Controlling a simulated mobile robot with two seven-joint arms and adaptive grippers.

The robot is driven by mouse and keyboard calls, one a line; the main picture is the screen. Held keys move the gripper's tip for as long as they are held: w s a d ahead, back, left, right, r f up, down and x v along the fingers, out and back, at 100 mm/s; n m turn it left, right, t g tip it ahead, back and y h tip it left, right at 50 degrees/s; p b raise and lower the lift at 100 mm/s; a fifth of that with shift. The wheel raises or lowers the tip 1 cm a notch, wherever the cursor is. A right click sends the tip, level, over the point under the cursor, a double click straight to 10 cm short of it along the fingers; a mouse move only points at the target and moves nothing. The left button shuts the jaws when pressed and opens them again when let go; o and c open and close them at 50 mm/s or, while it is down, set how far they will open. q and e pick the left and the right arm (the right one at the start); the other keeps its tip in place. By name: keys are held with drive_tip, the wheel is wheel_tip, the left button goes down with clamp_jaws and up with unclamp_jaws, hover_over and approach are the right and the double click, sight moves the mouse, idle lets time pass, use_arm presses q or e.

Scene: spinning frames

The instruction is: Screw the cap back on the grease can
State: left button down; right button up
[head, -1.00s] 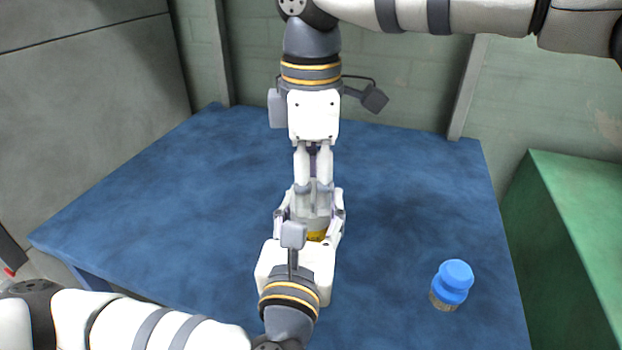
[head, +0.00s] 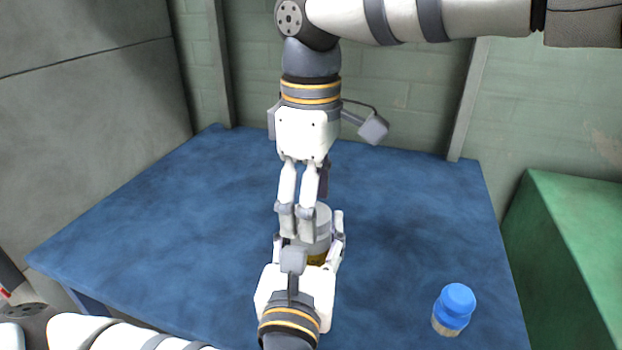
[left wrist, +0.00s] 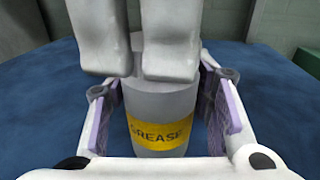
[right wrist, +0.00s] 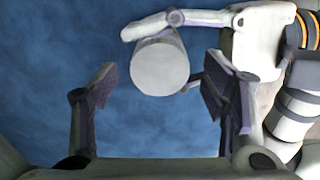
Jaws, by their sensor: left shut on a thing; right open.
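The grease can (head: 316,258) is a grey cylinder with a yellow band reading GREASE in the left wrist view (left wrist: 162,132). It stands upright. My left gripper (head: 309,238) is shut on it, one finger on each side. A plain pale grey round top (right wrist: 160,68) shows in the right wrist view. It looks like the cap on the can, but I cannot tell how tightly it sits. My right gripper (head: 295,222) points down from above, open. Its fingers are beside the top, toward the left in the head view, and the gap between them is empty.
A jar with a blue lid (head: 454,308) stands at the table's front right. The blue table (head: 160,210) is otherwise clear. A green block (head: 565,240) stands beyond its right edge, and walls close off the back and left.

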wheel_tip(320, 180, up, 11)
drive_tip(key=shift+r, duration=0.15)
use_arm(q)
drive_tip(key=c, duration=0.7)
unclamp_jaws()
drive_tip(key=shift+s, duration=0.1)
drive_tip(key=s, duration=0.4)
drive_tip(key=s+a, duration=0.1)
drive_tip(key=s, duration=0.2)
drive_tip(key=s+a, duration=0.1)
drive_tip(key=s, duration=0.3)
drive_tip(key=shift+s, duration=0.35)
